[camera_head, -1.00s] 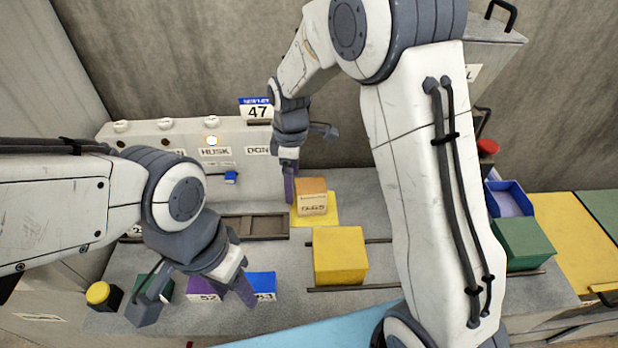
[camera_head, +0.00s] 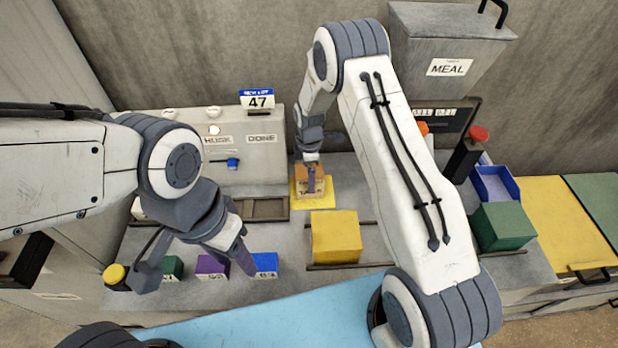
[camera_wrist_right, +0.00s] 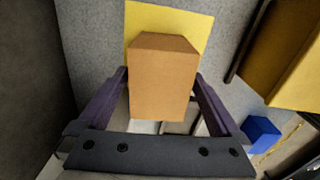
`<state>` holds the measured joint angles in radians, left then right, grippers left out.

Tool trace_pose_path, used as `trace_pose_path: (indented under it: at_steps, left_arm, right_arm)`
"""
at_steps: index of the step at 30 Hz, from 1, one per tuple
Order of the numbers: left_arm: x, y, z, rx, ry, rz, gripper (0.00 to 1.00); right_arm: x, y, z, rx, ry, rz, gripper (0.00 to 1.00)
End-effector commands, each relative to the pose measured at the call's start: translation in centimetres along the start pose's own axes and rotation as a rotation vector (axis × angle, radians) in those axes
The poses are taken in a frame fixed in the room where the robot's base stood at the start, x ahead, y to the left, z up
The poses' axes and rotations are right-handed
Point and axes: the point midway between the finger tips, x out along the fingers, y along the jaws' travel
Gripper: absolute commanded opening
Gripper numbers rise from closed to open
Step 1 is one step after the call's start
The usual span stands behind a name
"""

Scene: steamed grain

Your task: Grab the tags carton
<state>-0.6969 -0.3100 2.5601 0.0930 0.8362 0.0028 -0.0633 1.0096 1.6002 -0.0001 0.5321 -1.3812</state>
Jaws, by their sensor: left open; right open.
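The tags carton is a small orange-brown box (camera_head: 320,184) standing on a yellow mat (camera_head: 331,192) at the back of the grey bench. Its lettering is partly covered by a gripper finger. My right gripper (camera_head: 309,178) is over the carton, pointing down. In the right wrist view the carton (camera_wrist_right: 163,85) lies between the open purple fingers of that gripper (camera_wrist_right: 162,88), with one finger on each side. I cannot tell whether either finger touches it. My left gripper (camera_head: 197,268) is open and empty above the front left of the bench.
A larger yellow box (camera_head: 336,237) stands in front of the mat. Green, purple (camera_head: 211,267) and blue (camera_head: 266,263) blocks sit near my left gripper. A grey panel (camera_head: 243,170) with a 47 sign stands behind. A green box (camera_head: 503,227) and blue bin (camera_head: 495,184) are right.

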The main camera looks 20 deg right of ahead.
Motion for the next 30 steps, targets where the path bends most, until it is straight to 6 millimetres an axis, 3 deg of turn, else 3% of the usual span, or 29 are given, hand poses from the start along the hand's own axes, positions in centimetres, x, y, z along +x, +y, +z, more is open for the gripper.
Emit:
trace_pose_path:
  at_steps: [6,13,14,21,30]
  left_arm:
    - [-1.1,0.1,-0.1,0.001,0.000,0.000,0.50]
    - [-1.0,0.1,-0.1,0.002,0.000,0.000,0.50]
    - [-1.0,0.1,-0.1,0.002,0.000,0.000,0.50]
    - [-1.0,0.1,-0.1,0.002,0.000,0.000,0.50]
    - [-0.8,0.1,0.0,0.001,0.000,0.000,0.50]
  right_arm:
    - [2.1,0.0,-0.1,0.000,0.001,0.002,1.00]
    - [2.4,0.0,-0.1,0.000,0.001,0.003,1.00]
    - [2.4,0.0,-0.1,0.000,0.001,0.003,0.96]
    - [2.3,0.0,-0.1,0.000,0.001,0.003,0.04]
    - [1.8,0.1,-0.1,0.000,0.002,0.007,0.04]
